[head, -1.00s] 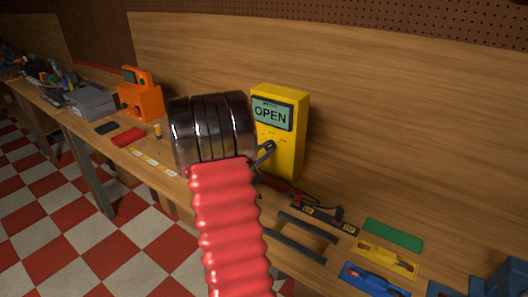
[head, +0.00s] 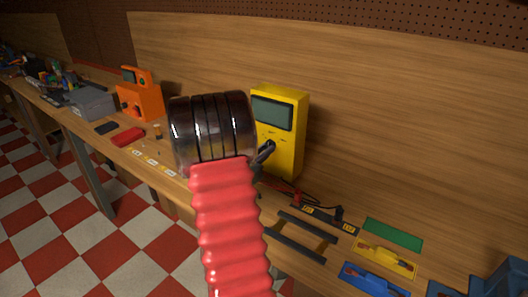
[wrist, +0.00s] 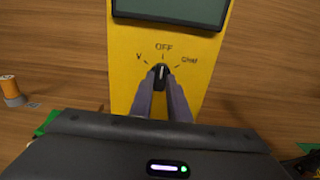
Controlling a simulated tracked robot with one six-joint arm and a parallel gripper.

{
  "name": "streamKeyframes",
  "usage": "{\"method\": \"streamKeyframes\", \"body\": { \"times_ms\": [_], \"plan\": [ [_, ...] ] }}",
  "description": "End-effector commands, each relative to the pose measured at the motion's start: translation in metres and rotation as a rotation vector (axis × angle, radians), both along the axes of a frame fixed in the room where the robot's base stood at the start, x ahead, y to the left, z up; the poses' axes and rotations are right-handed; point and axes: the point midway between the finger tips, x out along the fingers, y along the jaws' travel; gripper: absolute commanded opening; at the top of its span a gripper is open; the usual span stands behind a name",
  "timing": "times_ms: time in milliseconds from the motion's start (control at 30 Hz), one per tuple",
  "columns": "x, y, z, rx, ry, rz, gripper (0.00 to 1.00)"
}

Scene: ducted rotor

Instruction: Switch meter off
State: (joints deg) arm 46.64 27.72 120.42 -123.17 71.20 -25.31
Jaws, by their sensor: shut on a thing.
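The yellow meter (head: 291,150) stands upright on the bench against the wooden back panel, partly hidden by my red arm in the head view. Its screen (head: 271,113) is blank; the screen's lower part also shows in the wrist view (wrist: 172,10). In the wrist view, the dark dial knob (wrist: 161,72) sits under the printed OFF, with V to the left and Ohm to the right. The knob's white mark points up at OFF. My gripper (wrist: 161,80) is shut on the knob; in the head view its fingers (head: 267,149) reach the meter's front.
Red and black test leads (head: 298,199) lie at the meter's foot. Dark rails (head: 300,236), a green plate (head: 393,234), and yellow (head: 385,258) and blue (head: 372,280) trays are in front right. An orange device (head: 140,97) stands at left.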

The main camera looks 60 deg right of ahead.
Motion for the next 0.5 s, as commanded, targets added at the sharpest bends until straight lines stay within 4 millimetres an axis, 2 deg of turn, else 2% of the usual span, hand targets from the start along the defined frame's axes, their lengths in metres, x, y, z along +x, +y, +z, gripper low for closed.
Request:
{"method": "streamKeyframes", "body": {
  "times_ms": [467, 500],
  "plan": [
    [0.0004, -0.0011, -0.0001, 0.003, 0.016, 0.002, 0.0],
    [0.0003, -0.0011, 0.0, 0.003, 0.016, 0.001, 0.18]
  ]
}}
